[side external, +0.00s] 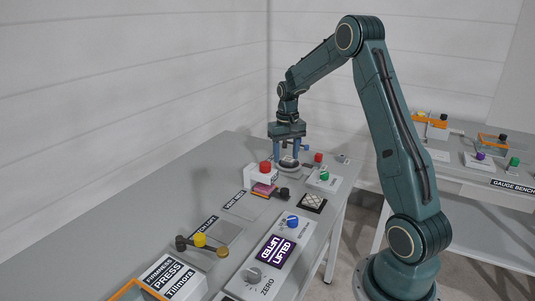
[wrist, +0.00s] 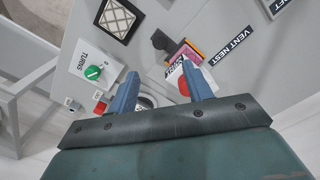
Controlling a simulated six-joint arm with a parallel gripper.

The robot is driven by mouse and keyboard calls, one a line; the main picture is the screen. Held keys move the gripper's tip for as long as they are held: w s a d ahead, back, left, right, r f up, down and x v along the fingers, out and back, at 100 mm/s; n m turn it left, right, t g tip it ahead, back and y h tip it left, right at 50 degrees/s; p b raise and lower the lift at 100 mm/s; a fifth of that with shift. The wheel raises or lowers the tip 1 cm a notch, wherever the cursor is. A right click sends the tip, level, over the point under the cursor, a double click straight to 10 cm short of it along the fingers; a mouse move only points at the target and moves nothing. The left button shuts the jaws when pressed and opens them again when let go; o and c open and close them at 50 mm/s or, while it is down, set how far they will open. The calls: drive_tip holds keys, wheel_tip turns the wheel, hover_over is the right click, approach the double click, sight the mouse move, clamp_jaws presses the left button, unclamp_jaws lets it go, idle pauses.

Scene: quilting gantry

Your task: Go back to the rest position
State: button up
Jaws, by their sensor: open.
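My gripper (side external: 287,157) hangs at the far end of the grey bench (side external: 150,195), its two blue fingers pointing down and spread apart. It also shows from behind in the wrist view (wrist: 162,74), with nothing visibly clasped between the fingertips. A round, pale, dark-rimmed piece (side external: 289,164) lies just below the fingers in the side view. In the wrist view it is partly hidden by the left finger (wrist: 147,101). I cannot tell whether the fingers touch it. The arm is bent at the elbow and reaches out over the bench.
Near my gripper are a white box with a red button (side external: 265,168), a green knob (side external: 324,176), another red button (side external: 318,157) and a patterned square (side external: 312,202). A gauge bench (side external: 470,185) stands at right.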

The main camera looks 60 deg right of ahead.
drive_tip(key=shift+r, duration=0.1)
drive_tip(key=s+a+r+n+t, duration=0.1)
drive_tip(key=s+a+r+n, duration=0.1)
drive_tip(key=a+r, duration=0.55)
drive_tip(key=s+a+r+n+t, duration=0.1)
drive_tip(key=s+a+r, duration=0.2)
drive_tip(key=a+r, duration=0.4)
drive_tip(key=s+a+n+t, duration=0.3)
drive_tip(key=s+a+n, duration=0.1)
drive_tip(key=s+a, duration=1)
drive_tip(key=shift+s+r+n+t, duration=0.3)
drive_tip(key=shift+s+r+n, duration=0.15)
drive_tip(key=shift+s, duration=0.65)
